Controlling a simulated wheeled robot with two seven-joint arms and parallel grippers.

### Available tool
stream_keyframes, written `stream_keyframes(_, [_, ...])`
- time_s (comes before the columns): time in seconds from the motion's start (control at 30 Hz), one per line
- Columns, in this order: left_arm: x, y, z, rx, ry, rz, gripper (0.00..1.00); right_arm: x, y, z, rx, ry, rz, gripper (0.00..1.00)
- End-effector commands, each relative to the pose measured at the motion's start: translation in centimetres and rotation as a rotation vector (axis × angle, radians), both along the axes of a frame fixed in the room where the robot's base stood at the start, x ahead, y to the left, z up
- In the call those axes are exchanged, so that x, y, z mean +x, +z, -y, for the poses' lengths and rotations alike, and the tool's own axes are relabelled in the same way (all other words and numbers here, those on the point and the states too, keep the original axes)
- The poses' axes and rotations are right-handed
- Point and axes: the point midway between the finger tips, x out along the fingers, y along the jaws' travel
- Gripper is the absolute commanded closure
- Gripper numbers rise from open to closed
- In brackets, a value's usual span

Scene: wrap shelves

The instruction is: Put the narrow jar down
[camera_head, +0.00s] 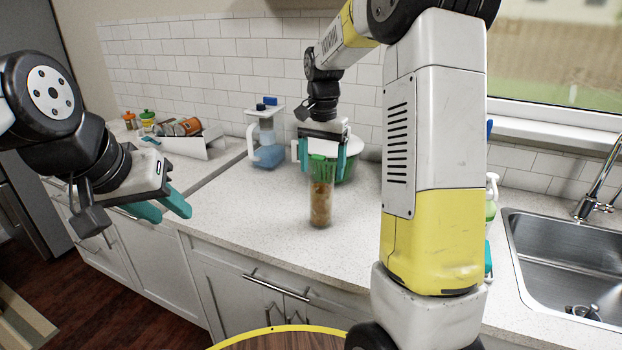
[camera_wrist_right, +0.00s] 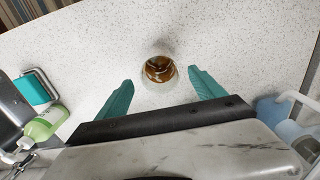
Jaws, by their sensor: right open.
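The narrow jar (camera_head: 320,203) is clear with brown contents and stands upright on the counter. In the right wrist view the jar (camera_wrist_right: 159,69) is seen from above, its round mouth just beyond the fingertips and roughly centred between them. My right gripper (camera_head: 323,170) is open around or just above the jar's upper part, with a gap to each finger; it also shows in the right wrist view (camera_wrist_right: 161,82). Green shows at the jar's top in the head view; I cannot tell if it is the jar's. My left gripper (camera_head: 175,214) is open and empty at the left.
A green and white bowl (camera_head: 347,169) stands behind the jar. A blue-filled pitcher (camera_head: 266,150) is left of it. A white rack (camera_head: 183,145) with jars is at the far left. A green bottle (camera_wrist_right: 45,122) and sink (camera_head: 570,262) are right. Counter in front of the jar is clear.

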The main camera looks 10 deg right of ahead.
Motion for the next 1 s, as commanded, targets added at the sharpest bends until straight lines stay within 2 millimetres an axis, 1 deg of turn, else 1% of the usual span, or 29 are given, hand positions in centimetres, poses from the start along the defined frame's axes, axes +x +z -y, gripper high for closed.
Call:
stream_keyframes(0.03, [0.0,0.0,0.0,0.0,0.0,0.0,0.64,0.1,1.1,0.0,0.001,0.0,0.004,0.21])
stream_keyframes(0.1, [0.0,0.0,0.0,0.0,0.0,0.0,0.64,0.0,2.1,0.0,0.001,0.0,0.003,0.21])
stream_keyframes(0.27, [0.0,0.0,0.0,0.0,0.0,0.0,0.64,0.0,3.6,0.0,0.001,0.002,0.002,0.21])
stream_keyframes(0.37, [0.0,0.0,0.0,0.0,0.0,0.0,0.64,-0.9,4.6,0.1,0.01,0.02,0.019,0.21])
stream_keyframes(0.43, [0.0,0.0,0.0,0.0,0.0,0.0,0.64,-2.2,5.6,0.1,0.025,0.054,0.049,0.21])
stream_keyframes(0.47, [0.0,0.0,0.0,0.0,0.0,0.0,0.64,-3.0,6.2,0.1,0.033,0.073,0.067,0.21])
stream_keyframes(0.53, [0.0,0.0,0.0,0.0,0.0,0.0,0.64,-5.3,7.5,0.1,0.053,0.131,0.12,0.21])
stream_keyframes(0.6, [0.0,0.0,0.0,0.0,0.0,0.0,0.64,-8.1,8.6,0.0,0.069,0.201,0.181,0.21])
stream_keyframes(0.73, [0.0,0.0,0.0,0.0,0.0,0.0,0.64,-13.2,9.8,-0.3,0.083,0.33,0.299,0.21])
stream_keyframes(0.8, [0.0,0.0,0.0,0.0,0.0,0.0,0.64,-16.0,9.9,-0.6,0.08,0.397,0.362,0.21])
stream_keyframes(0.9, [0.0,0.0,0.0,0.0,0.0,0.0,0.64,-19.4,9.6,-1.0,0.066,0.484,0.447,0.21])
stream_keyframes(1.0, [0.0,0.0,0.0,0.0,0.0,0.0,0.64,-22.0,8.9,-1.3,0.046,0.553,0.514,0.21])
